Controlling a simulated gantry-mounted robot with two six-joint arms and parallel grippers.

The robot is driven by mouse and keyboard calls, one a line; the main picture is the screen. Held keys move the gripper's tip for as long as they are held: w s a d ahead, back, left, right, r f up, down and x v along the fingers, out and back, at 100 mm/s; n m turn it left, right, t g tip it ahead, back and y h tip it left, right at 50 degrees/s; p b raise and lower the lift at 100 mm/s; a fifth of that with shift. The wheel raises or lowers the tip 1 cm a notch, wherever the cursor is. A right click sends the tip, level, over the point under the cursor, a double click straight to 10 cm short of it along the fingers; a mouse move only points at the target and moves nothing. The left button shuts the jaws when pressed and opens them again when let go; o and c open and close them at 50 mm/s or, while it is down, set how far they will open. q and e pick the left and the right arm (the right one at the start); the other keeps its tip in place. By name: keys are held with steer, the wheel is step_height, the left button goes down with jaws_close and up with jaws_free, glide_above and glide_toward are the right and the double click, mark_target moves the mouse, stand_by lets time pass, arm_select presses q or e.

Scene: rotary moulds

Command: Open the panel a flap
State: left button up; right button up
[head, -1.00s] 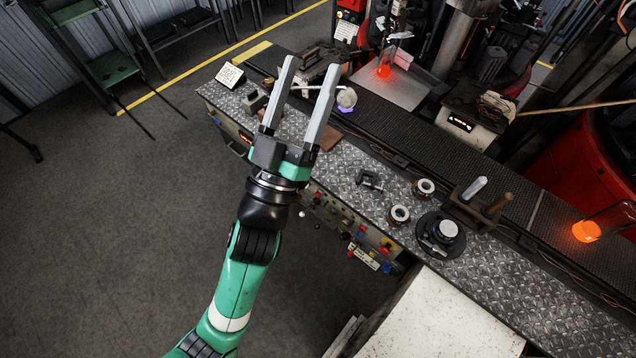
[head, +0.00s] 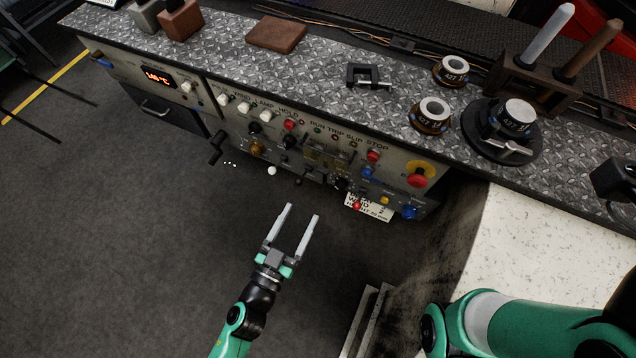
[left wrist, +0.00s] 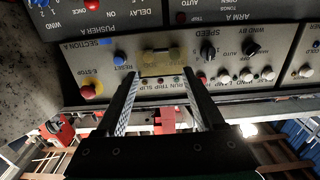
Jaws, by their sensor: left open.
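The control panel (head: 300,140) is on the front of the bench, with knobs, buttons and lamps. A small yellowish see-through flap (head: 318,155) sits on it below the RUN TRIP SLIP lettering; it looks closed, though it is small here. The flap (left wrist: 162,58) also shows in the left wrist view, where the lettering is upside down. My left gripper (head: 303,211) is open and empty, in front of and below the panel, pointing at it. In the left wrist view its fingertips (left wrist: 160,82) frame the flap's area; I see no clear contact. My right gripper is out of view.
A red emergency button (head: 418,180) and coloured knobs are right of the flap. A black crank handle (head: 216,148) sticks out at the left. A pale speckled surface (head: 520,230) is at the right, with my right arm over it. Floor in front is clear.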

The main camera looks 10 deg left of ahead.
mark_target(322, 172)
arm_select(q)
steer(key=b+x, duration=0.1)
steer(key=x, duration=1)
steer(key=shift+w+r, duration=0.15)
steer(key=shift+w, duration=0.25)
jaws_close()
stand_by(0.8)
